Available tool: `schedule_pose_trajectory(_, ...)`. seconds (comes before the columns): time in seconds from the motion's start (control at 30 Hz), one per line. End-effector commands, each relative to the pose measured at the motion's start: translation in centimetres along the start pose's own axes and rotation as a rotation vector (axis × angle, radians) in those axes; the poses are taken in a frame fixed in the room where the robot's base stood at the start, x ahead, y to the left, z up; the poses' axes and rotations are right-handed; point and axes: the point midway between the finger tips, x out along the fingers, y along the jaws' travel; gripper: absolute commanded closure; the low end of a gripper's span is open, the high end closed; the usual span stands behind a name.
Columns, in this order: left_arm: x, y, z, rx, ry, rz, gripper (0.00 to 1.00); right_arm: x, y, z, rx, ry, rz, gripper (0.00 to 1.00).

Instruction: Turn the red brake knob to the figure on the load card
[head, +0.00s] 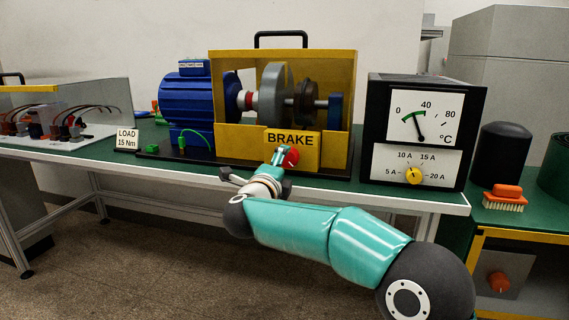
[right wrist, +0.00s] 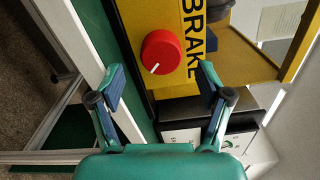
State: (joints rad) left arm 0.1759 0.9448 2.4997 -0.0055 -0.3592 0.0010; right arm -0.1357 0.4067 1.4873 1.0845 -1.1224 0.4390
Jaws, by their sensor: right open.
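The red brake knob (head: 292,157) is on the yellow panel under the word BRAKE. In the right wrist view the round knob (right wrist: 161,50) faces me, its white pointer line toward the lower left of that picture. No scale figures are readable around it. My right gripper (head: 279,161) is in front of the knob and partly covers it in the head view. In the wrist view the gripper (right wrist: 161,82) is open and empty, its fingertips wide apart on either side of the knob, not touching it. The load card (head: 127,139) reads 15 Nm. My left gripper is not in view.
The yellow-framed machine (head: 342,90) with its blue motor (head: 190,98) stands on the green bench. A black meter box (head: 377,120) stands to its right, with temperature and ampere dials. A brush (head: 503,198) and black cylinder (head: 504,150) are farther right.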

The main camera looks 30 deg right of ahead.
Motion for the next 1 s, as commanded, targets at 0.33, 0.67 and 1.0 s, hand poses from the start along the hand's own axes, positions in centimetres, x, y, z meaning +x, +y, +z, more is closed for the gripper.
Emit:
schedule_pose_trajectory(0.33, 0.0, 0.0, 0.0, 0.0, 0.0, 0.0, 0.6, -3.5, -0.1, -0.1, 0.001, 0.001, -0.002, 0.22)
schedule_pose_trajectory(0.67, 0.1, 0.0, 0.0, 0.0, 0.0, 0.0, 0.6, -3.5, 0.0, -0.1, 0.001, 0.002, -0.002, 0.22)
schedule_pose_trajectory(1.0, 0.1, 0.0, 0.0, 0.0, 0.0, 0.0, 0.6, -3.4, 2.2, 0.8, -0.074, -0.039, 0.01, 0.22)
